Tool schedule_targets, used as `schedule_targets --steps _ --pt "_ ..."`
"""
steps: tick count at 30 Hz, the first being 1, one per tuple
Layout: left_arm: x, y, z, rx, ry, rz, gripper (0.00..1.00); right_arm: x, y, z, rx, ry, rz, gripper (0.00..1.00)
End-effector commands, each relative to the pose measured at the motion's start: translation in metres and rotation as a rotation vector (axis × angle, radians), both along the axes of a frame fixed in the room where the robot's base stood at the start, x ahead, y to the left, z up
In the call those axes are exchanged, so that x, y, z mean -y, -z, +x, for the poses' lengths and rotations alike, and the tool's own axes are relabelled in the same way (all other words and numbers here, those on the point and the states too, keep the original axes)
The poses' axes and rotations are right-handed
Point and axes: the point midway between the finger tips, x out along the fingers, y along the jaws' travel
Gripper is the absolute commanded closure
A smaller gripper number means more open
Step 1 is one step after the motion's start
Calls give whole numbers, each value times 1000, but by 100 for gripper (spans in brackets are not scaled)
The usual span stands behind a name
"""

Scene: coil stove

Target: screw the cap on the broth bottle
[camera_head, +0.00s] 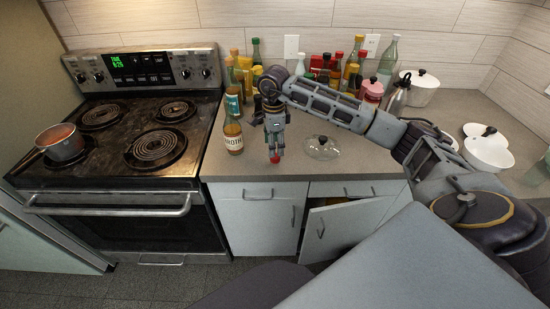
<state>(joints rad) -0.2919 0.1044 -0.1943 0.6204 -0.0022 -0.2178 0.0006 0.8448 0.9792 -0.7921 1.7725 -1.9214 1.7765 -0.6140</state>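The broth bottle (233,137) is amber with a white label and stands upright near the front left edge of the counter, beside the stove. Its neck overlaps a teal-labelled jar behind it, so its mouth is hard to make out. My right gripper (274,153) points down just to the right of the bottle, apart from it. Its fingers are close together on a small red cap (274,160), which shows at the fingertips near the counter's front edge. My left gripper is not in view.
Several bottles and jars (325,66) crowd the back of the counter. A glass lid (322,147) lies right of my gripper. The stove (140,130) holds a pot (60,142) at left. White pots (487,150) stand at right. A lower cabinet door (335,226) stands ajar.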

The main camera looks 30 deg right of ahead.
Motion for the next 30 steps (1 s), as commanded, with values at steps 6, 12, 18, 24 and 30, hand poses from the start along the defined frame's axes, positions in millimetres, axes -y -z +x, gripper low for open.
schedule_targets --steps 6,12,18,24,30 --pt "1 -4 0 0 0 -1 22 2 13 -1 -2 1 1 43" --pt "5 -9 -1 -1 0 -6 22 5 33 -2 -4 0 0 43" --pt "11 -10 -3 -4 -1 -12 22 5 49 -2 -1 0 -1 43" --pt "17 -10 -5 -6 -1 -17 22 5 51 -2 -1 0 -1 43" --pt "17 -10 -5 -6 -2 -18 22 5 51 -1 0 0 0 43"
